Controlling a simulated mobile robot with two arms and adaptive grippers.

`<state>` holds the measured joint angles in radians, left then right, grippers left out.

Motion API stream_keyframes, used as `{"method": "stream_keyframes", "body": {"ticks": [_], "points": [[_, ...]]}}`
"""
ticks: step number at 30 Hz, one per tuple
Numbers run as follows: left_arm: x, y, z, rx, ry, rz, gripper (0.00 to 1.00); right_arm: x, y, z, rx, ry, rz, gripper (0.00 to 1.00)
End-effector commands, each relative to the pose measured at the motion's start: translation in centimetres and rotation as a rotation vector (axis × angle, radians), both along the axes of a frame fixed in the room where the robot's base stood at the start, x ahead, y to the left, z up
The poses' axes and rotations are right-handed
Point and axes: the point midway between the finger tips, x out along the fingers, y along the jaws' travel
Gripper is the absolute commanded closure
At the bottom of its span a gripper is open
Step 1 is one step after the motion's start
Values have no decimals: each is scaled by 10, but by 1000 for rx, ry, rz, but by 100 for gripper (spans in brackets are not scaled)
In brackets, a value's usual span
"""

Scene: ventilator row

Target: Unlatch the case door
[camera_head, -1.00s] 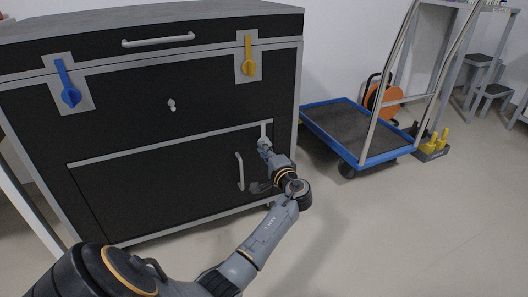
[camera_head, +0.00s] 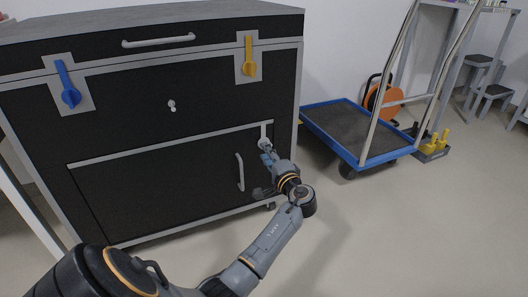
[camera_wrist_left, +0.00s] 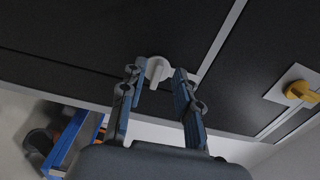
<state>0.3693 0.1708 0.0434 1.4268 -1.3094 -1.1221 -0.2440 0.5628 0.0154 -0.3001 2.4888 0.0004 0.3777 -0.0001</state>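The black case has a lower door (camera_head: 150,190) that looks closed, with a pale vertical handle (camera_head: 240,172). A small pale latch (camera_head: 264,131) sits at the door's upper right corner, its visible part upright in the head view. It also shows in the left wrist view (camera_wrist_left: 157,69). My left gripper (camera_head: 266,151) is just below and in front of this latch. In the wrist view its blue-grey fingers (camera_wrist_left: 158,80) are spread, one on each side of the latch, with visible gaps; contact is not seen. My right gripper is not in view.
Above the door are a blue lever (camera_head: 70,95), a yellow lever (camera_head: 248,66), a small keyhole knob (camera_head: 172,105) and a top handle (camera_head: 158,41). A blue-edged trolley (camera_head: 340,128) stands right of the case. The floor at front right is clear.

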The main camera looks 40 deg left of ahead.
Motion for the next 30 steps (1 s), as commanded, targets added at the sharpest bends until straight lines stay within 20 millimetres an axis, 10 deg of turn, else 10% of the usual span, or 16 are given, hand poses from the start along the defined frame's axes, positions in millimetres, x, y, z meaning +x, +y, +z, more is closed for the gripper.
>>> {"method": "stream_keyframes", "body": {"ticks": [13, 30], "points": [[-34, -80, -1, -2, 1, 1, 68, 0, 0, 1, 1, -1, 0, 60], [-39, -91, 0, -1, 0, 2, 68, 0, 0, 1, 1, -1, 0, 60]]}}
